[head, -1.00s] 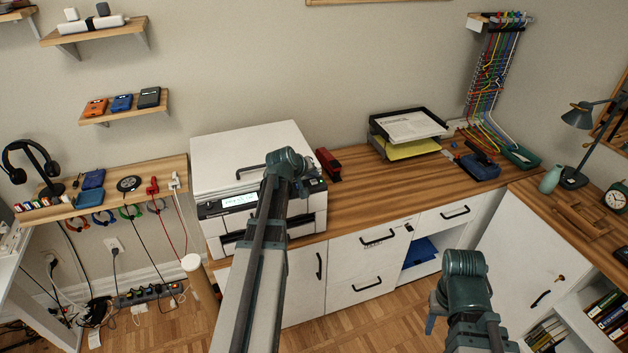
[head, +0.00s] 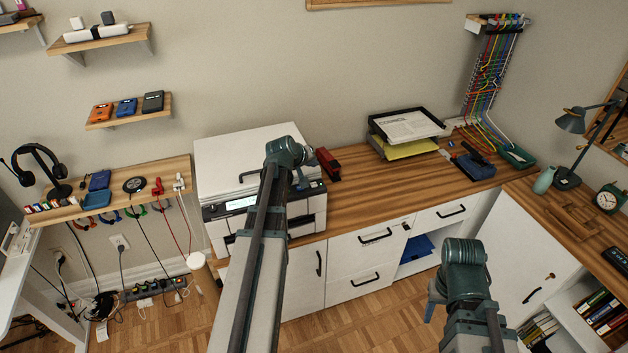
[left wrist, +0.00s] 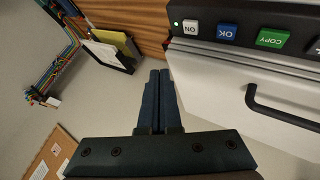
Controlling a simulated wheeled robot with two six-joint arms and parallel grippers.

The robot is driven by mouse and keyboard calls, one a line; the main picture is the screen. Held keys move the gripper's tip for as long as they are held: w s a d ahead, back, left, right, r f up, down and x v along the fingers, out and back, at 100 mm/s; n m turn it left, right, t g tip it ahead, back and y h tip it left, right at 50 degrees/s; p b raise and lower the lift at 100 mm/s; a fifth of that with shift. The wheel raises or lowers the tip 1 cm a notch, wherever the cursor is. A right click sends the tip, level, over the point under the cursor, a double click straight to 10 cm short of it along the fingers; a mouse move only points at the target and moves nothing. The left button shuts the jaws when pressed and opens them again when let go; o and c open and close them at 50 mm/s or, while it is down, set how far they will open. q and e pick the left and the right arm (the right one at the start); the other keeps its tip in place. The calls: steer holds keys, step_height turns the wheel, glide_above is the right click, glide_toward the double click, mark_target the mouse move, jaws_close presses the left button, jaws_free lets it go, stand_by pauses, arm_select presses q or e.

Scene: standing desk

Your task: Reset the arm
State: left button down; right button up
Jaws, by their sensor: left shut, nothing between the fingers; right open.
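My left arm reaches up the middle of the head view, with its wrist in front of the white printer (head: 225,160). My left gripper (left wrist: 158,74) shows in the left wrist view, its two dark blue fingers together and empty. They point toward the wooden counter (left wrist: 140,30), beside the printer's button panel (left wrist: 245,35), without visibly holding anything. In the head view its fingers are mostly hidden by the wrist. My right arm is low at the right of the head view. A blue finger of my right gripper (head: 431,305) shows beside its wrist; it is open, mostly hidden.
A red stapler (head: 328,163) stands close to the printer's right. A black paper tray (head: 405,130) is behind on the counter (head: 380,185). A desk lamp (head: 572,122) and clock (head: 608,200) stand at right. Below are white drawers (head: 360,260); the counter's middle is clear.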

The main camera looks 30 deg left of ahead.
arm_select(q)
steer(key=shift+f, duration=0.1)
stand_by(0.3)
steer(key=s+d+f+m+g+h+b, duration=0.1)
steer(key=s+d+f+m+g, duration=0.15)
steer(key=d, duration=0.85)
steer(key=s+d+f+m+g+h, duration=0.1)
steer(key=s+d+f+m+g, duration=0.2)
steer(key=d, duration=0.7)
steer(key=s+d+f+m+g+y, duration=0.1)
steer(key=s+d+m+g, duration=0.1)
steer(key=s+d, duration=0.6)
steer(key=s+d+f+m+g+y, duration=0.1)
steer(key=s+d+m, duration=0.4)
steer(key=s, duration=0.7)
steer(key=d+g+y+b, duration=0.1)
steer(key=d, duration=0.1)
steer(key=shift+s+d+f, duration=0.35)
steer(key=shift+d+f, duration=0.05)
steer(key=shift+a+m, duration=0.1)
steer(key=shift+m, duration=0.15)
